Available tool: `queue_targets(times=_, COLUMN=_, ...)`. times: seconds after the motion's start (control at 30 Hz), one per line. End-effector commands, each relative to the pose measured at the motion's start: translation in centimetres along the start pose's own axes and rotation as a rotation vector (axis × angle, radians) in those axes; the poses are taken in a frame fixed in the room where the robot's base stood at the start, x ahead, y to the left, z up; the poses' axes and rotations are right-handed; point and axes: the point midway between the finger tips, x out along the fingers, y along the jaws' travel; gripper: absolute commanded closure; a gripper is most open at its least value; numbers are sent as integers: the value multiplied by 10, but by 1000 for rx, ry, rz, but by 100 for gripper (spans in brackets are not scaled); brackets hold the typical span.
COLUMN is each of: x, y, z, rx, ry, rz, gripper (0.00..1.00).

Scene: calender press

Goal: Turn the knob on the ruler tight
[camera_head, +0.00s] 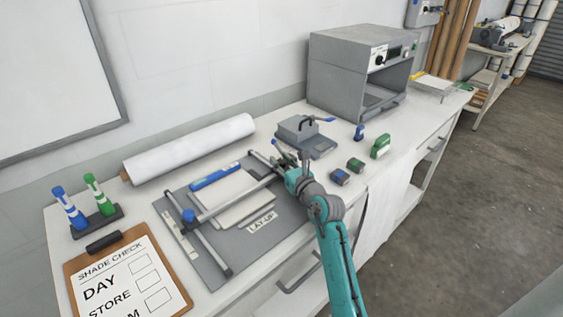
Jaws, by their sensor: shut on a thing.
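The ruler (235,199) is a grey bar lying across the grey lay-up board (205,270), between two side rails. A blue knob (188,215) stands at its left end. My gripper (281,160) is at the ruler's right end, by the right rail, and appears shut on a knob there. The fingers and wrist hide that knob, so its turn cannot be seen. White sheets (228,190) lie on the board, partly under the ruler. A blue-and-white bar (215,177) lies along their back edge.
A grey block with a black handle (298,128) stands just behind my gripper. Small blue and green items (356,165) lie to its right. A grey press (350,70) stands at the back. A white roll (190,148), pen stand (97,221) and clipboard (176,280) are left.

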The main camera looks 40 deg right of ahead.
Motion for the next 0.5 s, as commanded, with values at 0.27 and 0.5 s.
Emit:
queue_targets(times=0.27, x=-1, y=0, z=-3, rx=-2, ry=1, rz=-72, gripper=100)
queue_targets(times=0.5, x=-1, y=-1, z=-2, rx=-1, ry=0, rz=-78, gripper=100)
